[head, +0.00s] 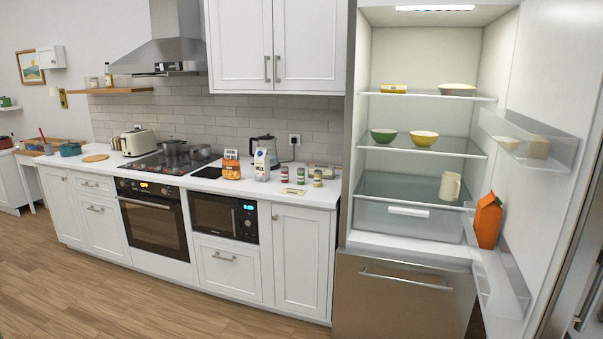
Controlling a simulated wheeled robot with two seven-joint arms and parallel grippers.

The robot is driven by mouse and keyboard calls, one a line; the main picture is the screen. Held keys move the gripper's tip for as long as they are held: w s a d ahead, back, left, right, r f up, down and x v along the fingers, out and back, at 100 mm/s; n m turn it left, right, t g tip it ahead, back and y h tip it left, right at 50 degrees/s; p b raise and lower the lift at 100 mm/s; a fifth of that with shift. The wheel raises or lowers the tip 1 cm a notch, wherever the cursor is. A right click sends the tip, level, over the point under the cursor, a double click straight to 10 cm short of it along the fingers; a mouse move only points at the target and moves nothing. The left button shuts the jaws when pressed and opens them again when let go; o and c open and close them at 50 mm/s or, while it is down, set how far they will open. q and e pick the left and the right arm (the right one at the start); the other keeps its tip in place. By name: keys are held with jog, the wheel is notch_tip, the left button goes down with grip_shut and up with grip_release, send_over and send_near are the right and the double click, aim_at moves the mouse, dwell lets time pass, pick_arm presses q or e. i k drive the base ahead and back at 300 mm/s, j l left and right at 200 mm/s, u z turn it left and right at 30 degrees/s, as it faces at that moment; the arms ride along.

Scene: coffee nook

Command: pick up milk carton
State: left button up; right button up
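An orange gable-top carton (487,221) stands in the lower part of the open fridge door at the right, tilted in the picture. No label on it can be read, so I cannot tell if it is the milk carton. A cream-coloured jug (450,186) with a handle is inside the fridge, in or above the clear drawer. A white and dark pack (261,165) stands on the counter; its kind is unclear. Neither of my grippers is in view.
The fridge (350,130) stands open, its door (550,70) swung to the right with clear bins. Bowls (424,138) sit on the glass shelves. The counter (215,183) holds a kettle (264,146), jars and a toaster (138,142). The wooden floor (110,300) in front is clear.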

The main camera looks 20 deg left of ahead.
aim_at(261, 158)
jog(key=i+j+z, duration=0.1)
jog(key=i+j, duration=0.65)
jog(key=j, duration=0.1)
